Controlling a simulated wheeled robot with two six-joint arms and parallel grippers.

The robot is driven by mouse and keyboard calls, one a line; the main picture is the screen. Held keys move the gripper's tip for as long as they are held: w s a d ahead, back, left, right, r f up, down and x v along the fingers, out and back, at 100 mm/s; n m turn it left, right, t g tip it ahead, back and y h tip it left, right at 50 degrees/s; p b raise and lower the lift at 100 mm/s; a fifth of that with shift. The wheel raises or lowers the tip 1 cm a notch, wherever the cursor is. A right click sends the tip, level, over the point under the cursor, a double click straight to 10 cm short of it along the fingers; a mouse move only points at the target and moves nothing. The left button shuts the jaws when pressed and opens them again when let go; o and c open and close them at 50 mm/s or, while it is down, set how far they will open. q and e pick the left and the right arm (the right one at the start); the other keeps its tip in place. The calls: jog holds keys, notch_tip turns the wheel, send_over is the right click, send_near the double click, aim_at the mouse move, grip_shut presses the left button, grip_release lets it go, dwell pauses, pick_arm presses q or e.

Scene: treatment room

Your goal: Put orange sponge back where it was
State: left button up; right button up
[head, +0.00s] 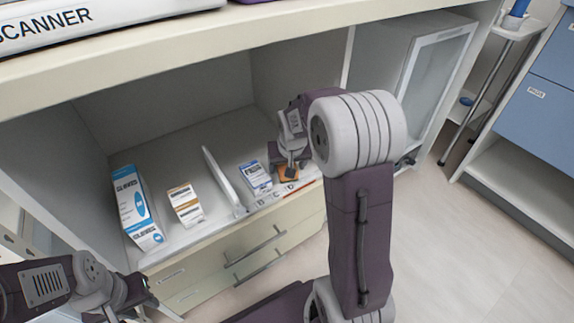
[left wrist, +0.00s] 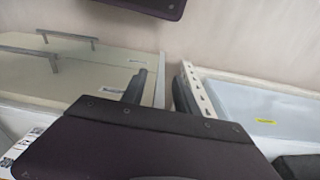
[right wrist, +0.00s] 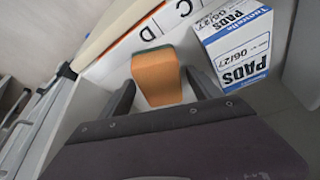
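The orange sponge (right wrist: 158,78), with a dark green edge, is on the cabinet shelf near the printed letters C and D. In the head view the sponge (head: 289,173) shows under my right gripper (head: 291,163), at the shelf's right front. In the right wrist view my right gripper (right wrist: 160,84) has its fingers spread, one on each side of the sponge's near end. A small gap shows at the right finger; contact at the left finger is unclear. My left gripper (head: 130,304) is low at the left, in front of the cabinet. Its fingers (left wrist: 160,88) are apart and empty.
A PADS box (right wrist: 233,45) stands right beside the sponge. A white divider (head: 224,182), a brown-and-white box (head: 185,205) and a gloves box (head: 137,208) stand further left on the shelf. A lettered strip (head: 268,200) runs along the front edge. The countertop (head: 200,60) overhangs the shelf.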

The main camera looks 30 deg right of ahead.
jog(key=p+v, duration=0.8)
jog(key=v, duration=0.5)
jog(key=s+a+f+n+g, duration=0.1)
jog(key=s+a+f, duration=0.3)
jog(key=s, duration=0.2)
jog(key=s+a+f+n+g+y, duration=0.1)
jog(key=s+a+f+n+g, duration=0.1)
jog(key=s+a+f, duration=0.3)
jog(key=shift+s+a+f+y, duration=0.2)
jog(key=shift+s+a+y, duration=0.15)
jog(key=shift+s, duration=0.75)
